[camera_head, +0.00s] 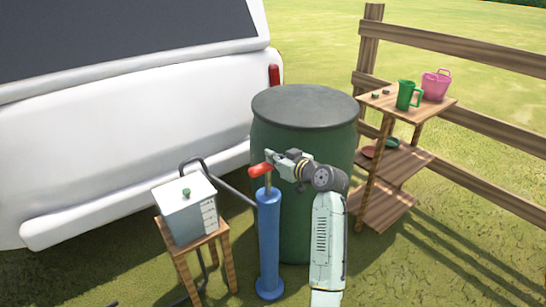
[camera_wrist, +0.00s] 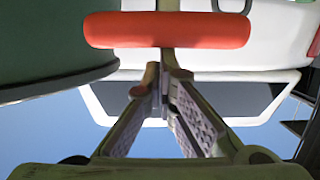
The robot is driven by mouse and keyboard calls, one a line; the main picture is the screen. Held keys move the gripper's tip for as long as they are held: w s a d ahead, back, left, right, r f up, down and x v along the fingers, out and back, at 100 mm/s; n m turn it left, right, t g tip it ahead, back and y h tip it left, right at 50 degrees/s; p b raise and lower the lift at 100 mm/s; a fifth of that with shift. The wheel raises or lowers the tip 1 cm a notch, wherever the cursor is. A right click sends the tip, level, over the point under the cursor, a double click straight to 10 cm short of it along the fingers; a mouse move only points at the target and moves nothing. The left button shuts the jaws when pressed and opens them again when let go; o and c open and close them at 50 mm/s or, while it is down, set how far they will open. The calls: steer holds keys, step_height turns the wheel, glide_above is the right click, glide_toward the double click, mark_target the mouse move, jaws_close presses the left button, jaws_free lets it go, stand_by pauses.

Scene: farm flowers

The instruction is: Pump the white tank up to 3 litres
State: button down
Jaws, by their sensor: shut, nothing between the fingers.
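The white tank (camera_head: 186,212) is a box with a green knob on its lid and marks on its right side. I cannot read its level. The blue pump (camera_head: 269,235) stands upright on the ground to its right. The pump's red handle (camera_head: 260,170) sits a short way above the cylinder. My gripper (camera_head: 275,156) is shut and empty, close beside the handle. In the wrist view the handle (camera_wrist: 167,30) crosses above my shut fingertips (camera_wrist: 165,78); I cannot tell whether they touch it.
The tank rests on a wooden stool (camera_head: 189,243), with a dark hose (camera_head: 232,187) near it. A green barrel (camera_head: 305,130) stands right behind the pump. A white vehicle (camera_head: 130,120) is behind. A shelf (camera_head: 440,103) with green and pink vessels is at right.

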step_height(320, 180, down, 9)
steer(key=b, duration=0.5)
steer(key=shift+b, duration=0.35)
steer(key=shift+r, duration=0.2)
